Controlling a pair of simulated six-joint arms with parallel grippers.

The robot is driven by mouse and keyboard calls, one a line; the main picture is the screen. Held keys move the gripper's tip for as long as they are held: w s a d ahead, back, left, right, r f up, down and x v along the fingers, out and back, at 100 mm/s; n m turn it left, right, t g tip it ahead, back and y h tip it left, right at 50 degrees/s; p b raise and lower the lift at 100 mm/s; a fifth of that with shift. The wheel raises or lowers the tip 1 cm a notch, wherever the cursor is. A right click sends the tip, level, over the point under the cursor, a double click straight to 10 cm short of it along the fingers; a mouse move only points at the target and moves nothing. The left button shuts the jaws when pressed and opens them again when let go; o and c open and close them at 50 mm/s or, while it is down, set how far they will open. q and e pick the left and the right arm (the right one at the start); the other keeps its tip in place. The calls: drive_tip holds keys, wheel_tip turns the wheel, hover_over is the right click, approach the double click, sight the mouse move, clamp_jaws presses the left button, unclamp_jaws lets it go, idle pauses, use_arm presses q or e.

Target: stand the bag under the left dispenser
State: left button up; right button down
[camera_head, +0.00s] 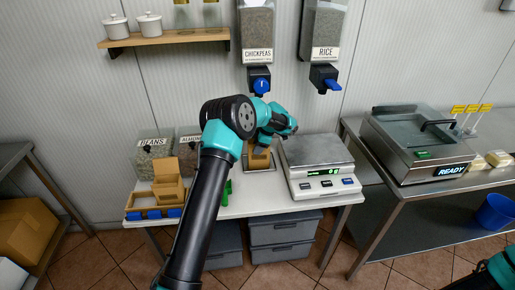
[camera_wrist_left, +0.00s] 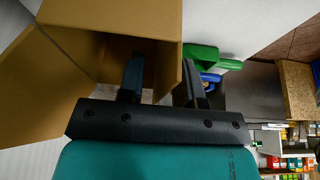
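The left dispenser (camera_head: 257,30) is labelled CHICKPEAS and hangs on the wall with a blue knob. A brown paper bag (camera_head: 259,160) stands below it on a grey plate (camera_head: 280,164), partly hidden by my left gripper. My left gripper (camera_head: 264,140) is at the bag's top. In the left wrist view, the bag (camera_wrist_left: 110,15) is close with its mouth open. My left gripper (camera_wrist_left: 162,80) has its fingers apart, one in the mouth and one outside, with a bag wall between them. My right gripper is out of view.
A scale (camera_head: 318,175) stands right of the bag, below the RICE dispenser (camera_head: 324,35). Left are brown bags (camera_head: 168,183) in a wooden tray (camera_head: 140,200), with bean and almond bins (camera_head: 155,157) behind. A green object (camera_head: 227,188) lies near the arm.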

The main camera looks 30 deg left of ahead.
use_arm(q)
drive_tip(key=v, duration=1.7)
drive_tip(key=shift+r, duration=0.2)
drive_tip(key=shift+d+f, duration=0.1)
drive_tip(key=shift+d, duration=0.1)
